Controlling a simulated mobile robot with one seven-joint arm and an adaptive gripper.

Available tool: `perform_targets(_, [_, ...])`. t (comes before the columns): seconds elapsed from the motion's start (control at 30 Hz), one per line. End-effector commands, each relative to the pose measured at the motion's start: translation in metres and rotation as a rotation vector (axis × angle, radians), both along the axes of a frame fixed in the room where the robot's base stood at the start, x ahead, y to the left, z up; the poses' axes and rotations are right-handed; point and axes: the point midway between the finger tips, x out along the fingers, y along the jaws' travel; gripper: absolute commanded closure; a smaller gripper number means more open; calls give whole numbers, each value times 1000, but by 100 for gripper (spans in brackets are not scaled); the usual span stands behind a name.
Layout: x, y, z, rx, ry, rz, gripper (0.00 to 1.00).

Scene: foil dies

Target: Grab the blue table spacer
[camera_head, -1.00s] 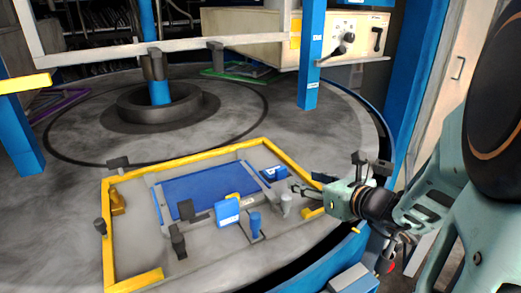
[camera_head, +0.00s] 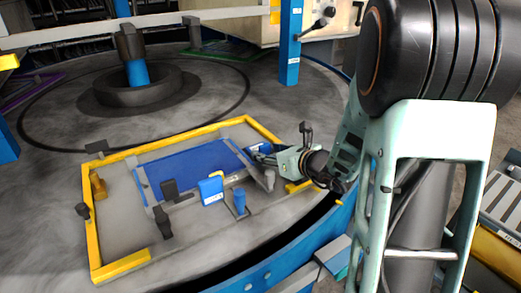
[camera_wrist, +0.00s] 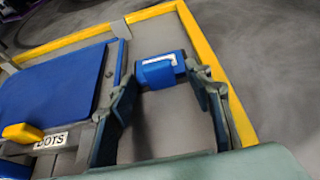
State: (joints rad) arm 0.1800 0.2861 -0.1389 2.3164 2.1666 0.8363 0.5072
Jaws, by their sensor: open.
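A small blue block (camera_wrist: 160,70) with a white mark on its top lies between and just beyond my gripper's fingers in the wrist view. In the head view, this block (camera_head: 259,148) sits near the right corner of the fixture, partly hidden by my gripper (camera_head: 262,158). My gripper (camera_wrist: 160,88) is open, one finger on each side of the block's near end. I cannot tell if a finger touches it. Another blue block (camera_head: 211,191) with a white label stands at the plate's front edge. I cannot tell from labels which block is the table spacer.
A yellow frame (camera_head: 92,235) borders the fixture, close to my right finger in the wrist view. A flat blue plate (camera_head: 190,168) fills the middle.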

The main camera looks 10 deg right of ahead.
Motion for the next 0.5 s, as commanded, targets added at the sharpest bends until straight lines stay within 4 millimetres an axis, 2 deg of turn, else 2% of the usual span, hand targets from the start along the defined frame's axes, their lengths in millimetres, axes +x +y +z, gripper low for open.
perform_targets(0.27, [4, 2, -1, 0, -1, -1, 54])
perform_targets(0.5, [4, 1, -1, 0, -1, -1, 78])
